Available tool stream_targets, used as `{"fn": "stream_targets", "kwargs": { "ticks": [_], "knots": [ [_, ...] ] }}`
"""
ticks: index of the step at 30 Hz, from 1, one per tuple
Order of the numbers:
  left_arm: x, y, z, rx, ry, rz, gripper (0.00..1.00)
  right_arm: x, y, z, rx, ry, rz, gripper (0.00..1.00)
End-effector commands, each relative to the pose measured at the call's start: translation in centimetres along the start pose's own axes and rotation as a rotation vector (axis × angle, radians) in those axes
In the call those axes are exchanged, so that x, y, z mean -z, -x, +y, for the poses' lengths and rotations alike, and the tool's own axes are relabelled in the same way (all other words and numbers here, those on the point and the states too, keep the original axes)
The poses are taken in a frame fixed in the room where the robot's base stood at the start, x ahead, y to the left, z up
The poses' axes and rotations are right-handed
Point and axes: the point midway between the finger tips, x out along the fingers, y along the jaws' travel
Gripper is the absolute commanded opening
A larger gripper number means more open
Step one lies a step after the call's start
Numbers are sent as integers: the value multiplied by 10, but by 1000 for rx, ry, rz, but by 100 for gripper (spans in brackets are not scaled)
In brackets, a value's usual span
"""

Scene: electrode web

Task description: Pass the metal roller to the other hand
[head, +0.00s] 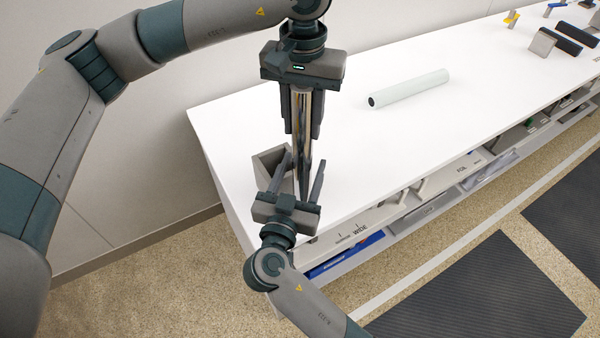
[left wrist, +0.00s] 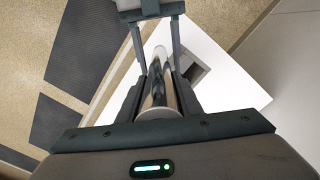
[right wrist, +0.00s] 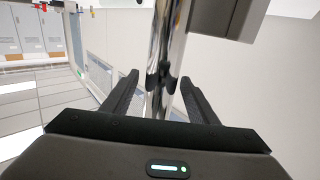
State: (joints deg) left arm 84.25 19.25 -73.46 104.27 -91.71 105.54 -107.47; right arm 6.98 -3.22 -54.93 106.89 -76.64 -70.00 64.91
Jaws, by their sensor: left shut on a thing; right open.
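The metal roller (head: 302,108) is a shiny chrome rod held upright above the near left end of the white table. My left gripper (head: 302,130) comes from above and is shut on its upper part; the roller also shows in the left wrist view (left wrist: 159,88). My right gripper (head: 302,161) points up from below, its two fingers spread on either side of the roller's lower part. In the right wrist view the roller (right wrist: 164,50) runs down between the open fingers, with gaps on both sides. The right gripper's body appears at the top of the left wrist view.
A pale roller (head: 408,88) lies on the white table (head: 400,150). A grey open box (head: 266,165) stands at the table's left end, behind the right gripper. Dark rollers (head: 560,40) and small stands are at the far right. Shelves with a blue item (head: 345,256) are below.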

Motion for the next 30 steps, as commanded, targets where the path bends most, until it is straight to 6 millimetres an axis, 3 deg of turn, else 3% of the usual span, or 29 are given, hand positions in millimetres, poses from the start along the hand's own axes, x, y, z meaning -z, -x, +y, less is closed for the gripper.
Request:
{"fn": "stream_targets", "kwargs": {
  "ticks": [7, 12, 14, 15, 17, 30],
  "knots": [
    [0, 1, 0, 0, 0, 1, 9, 0, 0, 0, 0, 0, 0, 51],
    [0, 1, 0, 0, 0, 1, 9, 0, 0, 0, 0, 0, 0, 11],
    [0, 1, 0, 0, 0, 1, 9, 0, 0, 0, 0, 0, 0, 0],
    [0, 1, 0, 0, 0, 1, 41, 1, 0, 0, 0, 0, 2, 0],
    [0, 1, 0, 0, 0, 1, 54, 1, 0, 0, 0, 0, 2, 0],
    [0, 5, 0, 0, 0, 1, 54, 1, 0, 0, 0, 0, 2, 0]
  ]
}}
